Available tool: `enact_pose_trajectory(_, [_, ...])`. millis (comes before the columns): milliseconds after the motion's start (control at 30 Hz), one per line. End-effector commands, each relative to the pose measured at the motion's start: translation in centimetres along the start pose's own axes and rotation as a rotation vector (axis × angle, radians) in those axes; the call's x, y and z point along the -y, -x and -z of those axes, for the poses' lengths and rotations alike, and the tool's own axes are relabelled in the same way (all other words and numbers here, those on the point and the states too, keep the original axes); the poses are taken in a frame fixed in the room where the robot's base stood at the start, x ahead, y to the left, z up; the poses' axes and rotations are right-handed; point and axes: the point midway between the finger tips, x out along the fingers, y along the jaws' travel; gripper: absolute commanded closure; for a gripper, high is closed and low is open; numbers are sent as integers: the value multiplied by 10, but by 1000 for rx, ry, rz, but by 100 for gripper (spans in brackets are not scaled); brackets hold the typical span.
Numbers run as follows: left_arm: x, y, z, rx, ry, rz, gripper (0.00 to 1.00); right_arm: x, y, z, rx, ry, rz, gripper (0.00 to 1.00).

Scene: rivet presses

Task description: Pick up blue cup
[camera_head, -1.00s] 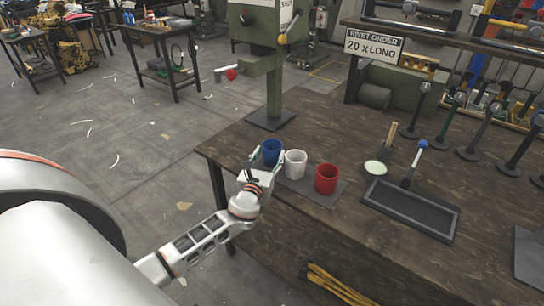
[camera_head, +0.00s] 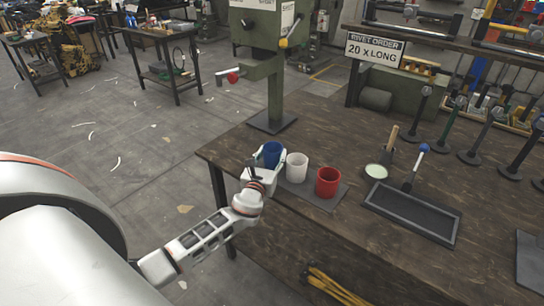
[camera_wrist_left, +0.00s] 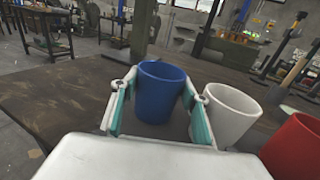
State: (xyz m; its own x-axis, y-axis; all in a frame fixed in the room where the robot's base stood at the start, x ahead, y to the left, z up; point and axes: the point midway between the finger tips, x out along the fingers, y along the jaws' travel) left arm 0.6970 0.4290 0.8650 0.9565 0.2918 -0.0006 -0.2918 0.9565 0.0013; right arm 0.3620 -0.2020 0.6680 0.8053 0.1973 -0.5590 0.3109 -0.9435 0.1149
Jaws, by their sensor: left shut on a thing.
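The blue cup (camera_head: 271,152) stands upright at the left end of a row of cups on the wooden workbench. My left gripper (camera_head: 264,165) is at the cup from the front left, its fingers on either side of it. In the left wrist view the blue cup (camera_wrist_left: 160,92) sits between the teal-padded fingers of my left gripper (camera_wrist_left: 160,108), which is shut on it. I cannot tell whether the cup is clear of the surface. My right gripper is not in view.
The white cup (camera_head: 297,167) stands close to the right of the blue one, and the red cup (camera_head: 327,182) is beyond it, on a dark mat (camera_head: 318,200). A green press (camera_head: 272,95) stands behind. A black tray (camera_head: 412,212) lies to the right.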

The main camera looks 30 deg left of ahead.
Motion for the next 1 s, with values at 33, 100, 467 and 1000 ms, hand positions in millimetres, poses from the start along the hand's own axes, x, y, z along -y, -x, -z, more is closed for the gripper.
enact_pose_trajectory(33, [0,0,-6,2,1,0,76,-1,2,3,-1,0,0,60])
enact_pose_trajectory(100, [0,0,-14,3,1,0,76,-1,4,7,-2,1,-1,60])
enact_pose_trajectory(467, [0,0,-98,5,2,1,76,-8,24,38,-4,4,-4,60])
enact_pose_trajectory(1000, [0,0,-192,2,2,1,76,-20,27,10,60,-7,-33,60])
